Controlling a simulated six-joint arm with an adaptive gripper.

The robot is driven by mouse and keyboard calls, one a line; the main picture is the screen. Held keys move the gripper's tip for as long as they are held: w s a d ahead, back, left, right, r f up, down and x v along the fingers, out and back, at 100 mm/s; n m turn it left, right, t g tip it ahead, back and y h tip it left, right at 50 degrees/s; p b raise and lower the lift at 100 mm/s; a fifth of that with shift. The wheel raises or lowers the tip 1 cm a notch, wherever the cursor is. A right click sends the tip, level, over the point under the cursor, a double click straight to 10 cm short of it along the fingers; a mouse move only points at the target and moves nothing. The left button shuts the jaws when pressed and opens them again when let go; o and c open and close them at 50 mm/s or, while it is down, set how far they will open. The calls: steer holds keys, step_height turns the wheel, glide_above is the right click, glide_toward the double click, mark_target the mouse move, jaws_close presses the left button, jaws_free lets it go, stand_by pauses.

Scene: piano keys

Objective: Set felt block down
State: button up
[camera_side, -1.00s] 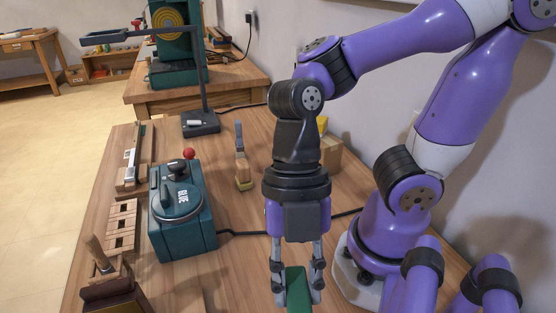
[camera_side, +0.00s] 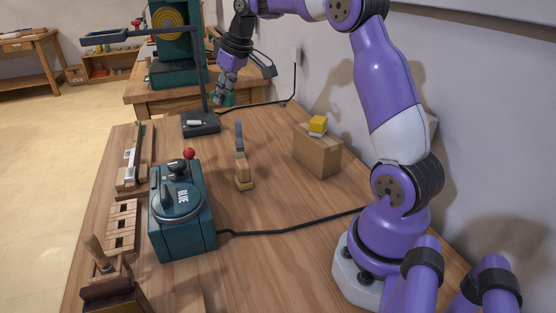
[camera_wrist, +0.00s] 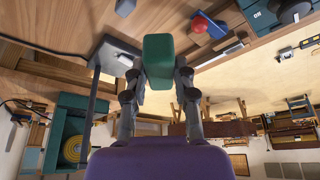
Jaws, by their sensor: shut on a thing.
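The green felt block (camera_wrist: 158,56) is between the fingers of my gripper (camera_wrist: 157,78) in the wrist view. The fingers are shut on its two sides. In the side view my gripper (camera_side: 224,92) has its fingers pointing down at the far end of the bench, near the black stand and the rear table. A green patch shows beside the fingertips there, too small to tell its outline. I cannot tell the block's height above the surface below it.
A cardboard box (camera_side: 317,153) bears a yellow block (camera_side: 318,124). A black stand (camera_side: 200,123) rises near my gripper.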

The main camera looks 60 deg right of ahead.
steer(key=s+d+f, duration=0.2)
steer(key=d+f, duration=0.1)
steer(key=d, duration=0.7)
glide_above(278, 138)
steer(key=s, duration=0.1)
step_height(278, 138, down, 4)
steer(key=f, duration=1)
steer(key=shift+s+a, duration=0.15)
steer(key=shift+s, duration=0.1)
steer(key=shift+f, duration=0.15)
steer(key=o, duration=0.8)
steer(key=shift+o, duration=0.2)
